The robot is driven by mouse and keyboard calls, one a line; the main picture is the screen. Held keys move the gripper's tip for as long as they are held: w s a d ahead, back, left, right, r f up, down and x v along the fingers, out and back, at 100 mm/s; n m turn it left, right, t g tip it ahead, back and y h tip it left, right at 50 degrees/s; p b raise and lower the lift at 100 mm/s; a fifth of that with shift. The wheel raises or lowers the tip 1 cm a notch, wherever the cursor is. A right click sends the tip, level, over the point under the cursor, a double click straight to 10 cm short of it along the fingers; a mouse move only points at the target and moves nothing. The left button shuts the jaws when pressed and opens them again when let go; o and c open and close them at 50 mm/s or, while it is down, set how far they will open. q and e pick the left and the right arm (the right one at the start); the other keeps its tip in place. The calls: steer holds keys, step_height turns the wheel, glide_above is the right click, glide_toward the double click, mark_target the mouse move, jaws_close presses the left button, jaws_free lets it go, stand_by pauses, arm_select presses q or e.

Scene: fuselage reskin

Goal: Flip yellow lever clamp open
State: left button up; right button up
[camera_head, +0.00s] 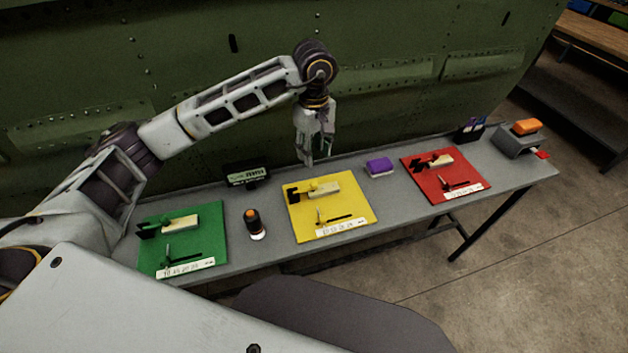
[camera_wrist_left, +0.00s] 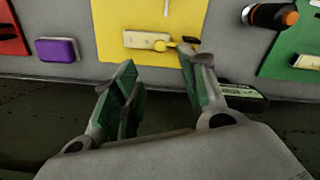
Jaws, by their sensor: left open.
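The yellow clamp board (camera_head: 356,209) lies on the grey bench between the green and red boards. Its lever clamp (camera_head: 314,191) has a black base, a yellow part and a cream bar along the board's back part. In the left wrist view the yellow board (camera_wrist_left: 112,20) is ahead of the fingers, with the clamp (camera_wrist_left: 150,41) near its closer edge. My left gripper (camera_head: 307,160) points down above the back edge of the bench, behind the yellow board. Its fingers (camera_wrist_left: 160,85) are apart and empty, and do not appear to touch the clamp. My right gripper is out of view.
A green board (camera_head: 208,248) and a red board (camera_head: 467,170) carry similar clamps. A purple block (camera_head: 380,166), an orange-topped black cylinder (camera_head: 252,223) and a black display box (camera_head: 246,174) stand on the bench (camera_head: 405,209). The green fuselage wall (camera_head: 420,45) rises close behind.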

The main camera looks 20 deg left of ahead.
mark_target(314, 182)
arm_select(q)
step_height(314, 182, down, 10)
steer(key=shift+f+p, duration=0.15)
steer(key=shift+p, duration=0.65)
steer(key=shift+f, duration=1.2)
steer(key=shift+c, duration=0.4)
jaws_close()
